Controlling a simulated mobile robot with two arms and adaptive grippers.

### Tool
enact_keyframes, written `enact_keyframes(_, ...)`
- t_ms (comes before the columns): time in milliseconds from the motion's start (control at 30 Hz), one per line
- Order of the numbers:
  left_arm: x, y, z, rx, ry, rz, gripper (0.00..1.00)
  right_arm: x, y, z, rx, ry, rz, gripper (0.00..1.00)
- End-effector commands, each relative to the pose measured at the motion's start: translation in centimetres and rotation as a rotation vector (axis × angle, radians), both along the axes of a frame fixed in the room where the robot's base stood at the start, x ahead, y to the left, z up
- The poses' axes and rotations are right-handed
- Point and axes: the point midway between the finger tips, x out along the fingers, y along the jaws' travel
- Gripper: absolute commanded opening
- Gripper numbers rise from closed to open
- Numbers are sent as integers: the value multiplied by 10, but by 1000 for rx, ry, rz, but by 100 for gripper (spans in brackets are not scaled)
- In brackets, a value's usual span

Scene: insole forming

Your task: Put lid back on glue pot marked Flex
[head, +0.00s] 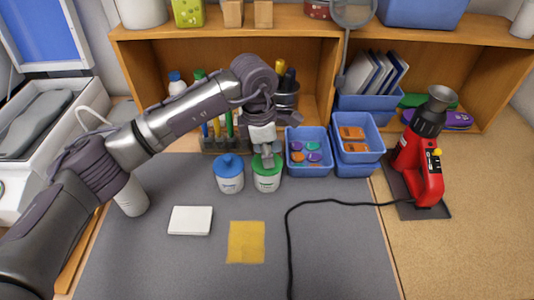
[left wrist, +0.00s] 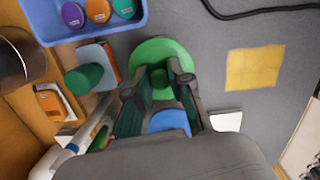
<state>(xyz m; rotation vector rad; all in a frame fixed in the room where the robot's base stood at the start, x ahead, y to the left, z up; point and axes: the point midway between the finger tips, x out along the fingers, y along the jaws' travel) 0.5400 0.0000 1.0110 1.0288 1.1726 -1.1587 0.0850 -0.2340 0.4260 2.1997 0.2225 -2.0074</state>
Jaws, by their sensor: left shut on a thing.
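A white glue pot (head: 267,184) with a green label stands on the grey mat. A green lid (head: 258,163) is at its mouth; I cannot tell whether it is fully seated. My left gripper (head: 267,161) points down from above and is shut on this lid. The green lid also shows in the left wrist view (left wrist: 163,47), with the fingertips (left wrist: 158,77) at its middle. A second white pot with a blue lid (head: 229,164) stands just left of it. The label words are too small to read. My right gripper is not in view.
Blue bins (head: 308,166) with coloured discs stand close right of the pots. Bottles and pens in a rack stand behind. A white block (head: 190,220) and a yellow sheet (head: 246,242) lie in front. A red heat tool (head: 425,175) stands at right, its black cable crossing the mat.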

Motion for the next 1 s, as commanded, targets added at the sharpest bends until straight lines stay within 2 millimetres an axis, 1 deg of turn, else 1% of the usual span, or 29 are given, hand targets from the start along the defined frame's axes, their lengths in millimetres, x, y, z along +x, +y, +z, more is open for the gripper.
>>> enact_keyframes(267, 0, 0, 0, 0, -1, 0, 0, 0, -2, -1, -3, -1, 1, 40)
enact_keyframes(600, 1, 0, -1, 0, -2, 0, 0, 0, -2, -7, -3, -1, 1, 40)
enact_keyframes(1000, 0, 0, 0, 0, -1, 0, 0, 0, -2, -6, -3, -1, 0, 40)
